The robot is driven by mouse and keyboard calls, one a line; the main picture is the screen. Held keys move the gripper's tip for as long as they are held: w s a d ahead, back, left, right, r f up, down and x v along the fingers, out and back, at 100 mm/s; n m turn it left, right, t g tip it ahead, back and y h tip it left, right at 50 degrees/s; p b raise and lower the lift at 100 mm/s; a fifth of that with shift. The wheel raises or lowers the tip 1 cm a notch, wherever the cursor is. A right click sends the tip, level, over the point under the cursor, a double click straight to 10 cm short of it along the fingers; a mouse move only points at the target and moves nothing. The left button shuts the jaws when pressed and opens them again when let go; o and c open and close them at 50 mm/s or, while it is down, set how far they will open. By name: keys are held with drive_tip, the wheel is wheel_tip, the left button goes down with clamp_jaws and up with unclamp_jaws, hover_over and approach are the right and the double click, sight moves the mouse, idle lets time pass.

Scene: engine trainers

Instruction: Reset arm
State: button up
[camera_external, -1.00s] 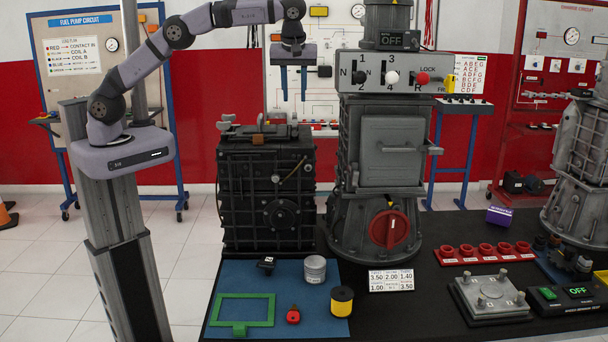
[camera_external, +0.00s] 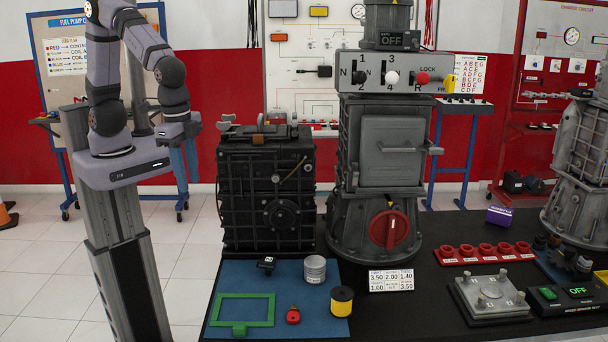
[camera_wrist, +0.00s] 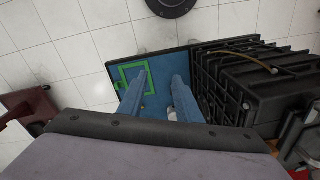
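My arm is folded back over its column at the left. My gripper (camera_external: 184,168) hangs to the left of the black engine block (camera_external: 266,190), clear of it, with its blue fingers pointing down. In the wrist view my gripper (camera_wrist: 156,98) shows its two blue fingers spread apart with nothing held between them. The blue mat and part of the black block (camera_wrist: 235,80) lie beyond and below the fingers. The fingers hide part of the mat.
The blue mat (camera_external: 225,275) carries a green frame (camera_external: 243,324), a red part (camera_external: 293,316), a grey can (camera_external: 315,269) and a yellow-and-black spool (camera_external: 342,301). A grey machine (camera_external: 385,150) stands right of the block. Floor beside my column is open.

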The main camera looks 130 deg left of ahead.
drive_tip(key=s+d+f+m, duration=0.5)
drive_tip(key=s+d, duration=0.2)
drive_tip(key=s, duration=0.2)
drive_tip(key=shift+f+h+b, duration=0.25)
drive_tip(key=shift+h+b, duration=0.05)
drive_tip(key=shift+h, duration=0.1)
